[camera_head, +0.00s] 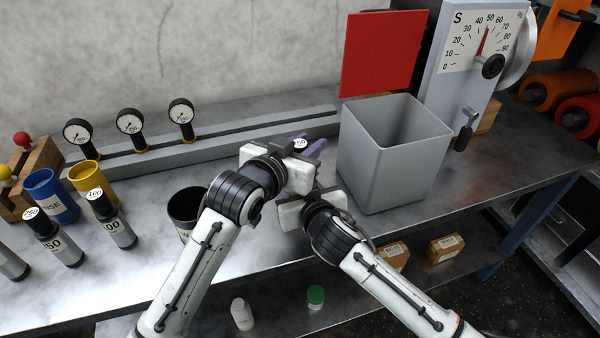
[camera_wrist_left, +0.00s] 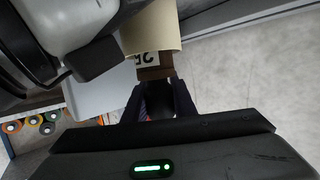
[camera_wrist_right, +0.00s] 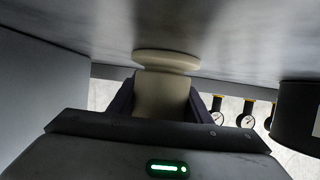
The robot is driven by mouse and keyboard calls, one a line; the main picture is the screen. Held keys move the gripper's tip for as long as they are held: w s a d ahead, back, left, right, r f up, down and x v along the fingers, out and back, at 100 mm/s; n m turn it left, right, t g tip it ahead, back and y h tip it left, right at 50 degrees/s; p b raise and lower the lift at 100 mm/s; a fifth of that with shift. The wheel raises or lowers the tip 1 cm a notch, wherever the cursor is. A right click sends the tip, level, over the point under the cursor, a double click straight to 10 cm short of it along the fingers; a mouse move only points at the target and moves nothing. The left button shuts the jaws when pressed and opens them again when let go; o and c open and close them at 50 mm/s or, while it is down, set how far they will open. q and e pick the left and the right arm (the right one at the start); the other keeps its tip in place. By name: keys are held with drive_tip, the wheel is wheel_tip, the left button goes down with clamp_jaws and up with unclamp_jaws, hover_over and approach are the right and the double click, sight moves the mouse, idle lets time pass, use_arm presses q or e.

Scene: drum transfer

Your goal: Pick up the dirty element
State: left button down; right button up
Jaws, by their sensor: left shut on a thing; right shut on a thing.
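The dirty element is a beige cylinder with a wide rim and a dark end, clear in the right wrist view (camera_wrist_right: 162,95). In the left wrist view its beige part (camera_wrist_left: 152,28) shows above a dark band with a partly hidden label. In the head view the grippers mostly hide it, with a white numbered top (camera_head: 299,143) showing. My left gripper (camera_head: 303,150) is shut on its dark upper end. My right gripper (camera_head: 303,187) is shut on its beige body, lower down. The rim is close to the bench; I cannot tell if it touches.
A grey open bin (camera_head: 392,160) stands right of the grippers, a red panel (camera_head: 382,55) behind it. A black cup (camera_head: 186,206), blue cup (camera_head: 50,194), yellow cup (camera_head: 86,178) and several labelled cylinders stand left. Gauges (camera_head: 130,125) line the back rail.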

use_arm(q)
drive_tip(key=shift+r, duration=0.1)
wheel_tip(320, 180, up, 10)
idle(0.4)
use_arm(e)
drive_tip(key=o, duration=1.6)
drive_tip(key=shift+s, duration=0.1)
